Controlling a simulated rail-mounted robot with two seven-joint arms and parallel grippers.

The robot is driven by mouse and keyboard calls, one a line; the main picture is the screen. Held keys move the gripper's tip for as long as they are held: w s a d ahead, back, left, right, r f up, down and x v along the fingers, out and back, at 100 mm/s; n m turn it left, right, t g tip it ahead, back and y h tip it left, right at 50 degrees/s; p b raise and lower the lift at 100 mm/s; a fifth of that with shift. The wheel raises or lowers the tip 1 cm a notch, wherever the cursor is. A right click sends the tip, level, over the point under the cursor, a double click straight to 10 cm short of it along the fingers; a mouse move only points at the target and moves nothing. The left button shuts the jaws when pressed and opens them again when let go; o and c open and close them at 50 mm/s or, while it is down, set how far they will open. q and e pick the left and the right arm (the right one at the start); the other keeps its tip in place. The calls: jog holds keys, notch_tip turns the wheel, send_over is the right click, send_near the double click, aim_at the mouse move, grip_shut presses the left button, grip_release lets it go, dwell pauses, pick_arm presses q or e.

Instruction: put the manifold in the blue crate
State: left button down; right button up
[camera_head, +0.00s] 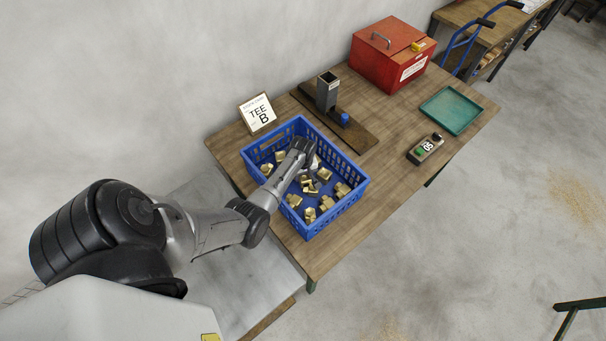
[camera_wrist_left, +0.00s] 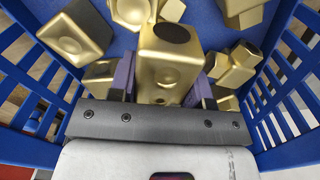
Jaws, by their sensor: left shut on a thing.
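The blue crate (camera_head: 338,213) stands on the wooden table with several brass fittings (camera_head: 326,202) lying in it. My left gripper (camera_wrist_left: 165,88) reaches down inside the crate. In the left wrist view its two purple-lined fingers are shut on a brass block, the manifold (camera_wrist_left: 168,65), which has a dark round port on top and a small hole in its near face. Other brass pieces (camera_wrist_left: 75,35) lie close around it on the blue floor. The wrist hides the held block in the head view. I cannot tell whether the block touches the floor. My right gripper is not in view.
A sign reading TEE B (camera_head: 258,114) stands behind the crate. A wooden board with a grey post (camera_head: 327,92) is beside it. A red box (camera_head: 390,55), a green tray (camera_head: 451,108) and a small control box (camera_head: 426,148) are further right. The table's front strip is clear.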

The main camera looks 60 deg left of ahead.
pick_arm(q)
jog(key=shift+f, duration=0.15)
jog(key=c, duration=0.6)
grip_release()
jog(key=shift+o, duration=0.2)
notch_tip(320, 180, up, 12)
jog(key=shift+f+p, duration=0.25)
jog(key=shift+p, duration=0.25)
jog(key=shift+r, duration=0.25)
jog(key=s+d+r+m+t, duration=0.1)
jog(key=s+d+r+m, duration=0.2)
jog(key=s+d+m, duration=0.5)
jog(key=s+d+r+m+t, duration=0.2)
jog(key=s+d+m, duration=0.7)
jog(key=d, duration=1.1)
jog(key=s+r, duration=0.2)
jog(key=s, duration=0.2)
jog(key=shift+r+m+t, duration=0.2)
jog(key=shift+m+t, duration=0.1)
